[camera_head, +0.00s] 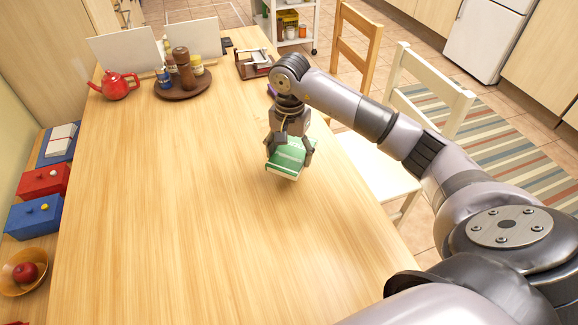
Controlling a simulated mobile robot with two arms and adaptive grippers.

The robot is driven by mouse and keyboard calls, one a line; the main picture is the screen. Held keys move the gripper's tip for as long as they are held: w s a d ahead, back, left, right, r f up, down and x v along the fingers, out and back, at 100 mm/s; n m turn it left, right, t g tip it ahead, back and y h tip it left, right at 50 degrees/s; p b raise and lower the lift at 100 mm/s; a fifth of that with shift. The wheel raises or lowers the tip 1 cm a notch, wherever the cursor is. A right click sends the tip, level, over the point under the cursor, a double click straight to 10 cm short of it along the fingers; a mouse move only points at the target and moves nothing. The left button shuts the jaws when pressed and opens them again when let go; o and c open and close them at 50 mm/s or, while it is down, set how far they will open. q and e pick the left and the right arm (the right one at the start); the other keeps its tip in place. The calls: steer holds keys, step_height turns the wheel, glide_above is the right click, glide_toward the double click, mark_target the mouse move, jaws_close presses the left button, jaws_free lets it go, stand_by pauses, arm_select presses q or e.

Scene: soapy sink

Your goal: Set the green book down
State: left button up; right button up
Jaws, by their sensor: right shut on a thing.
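The green book (287,160) is in the head view, near the right edge of the wooden table (180,220). My right gripper (290,148) is shut on it from above, with fingers on either side. The book is tilted, its pale page edge facing down and toward me. I cannot tell whether its lower edge touches the tabletop or hangs just above it. My left gripper is not in view.
The table's middle and front are clear. At the far end are a red teapot (118,86), a round tray (185,92) with jars and a mill, and white panels. Chairs (395,165) stand along the right. Boxes (42,180) and a fruit bowl (22,272) are at left.

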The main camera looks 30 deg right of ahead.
mark_target(290, 155)
steer(key=shift+f, duration=3.05)
steer(key=o, duration=1.3)
steer(key=shift+c, duration=0.2)
step_height(290, 155, up, 12)
steer(key=shift+r+b, duration=0.15)
steer(key=shift+b, duration=0.25)
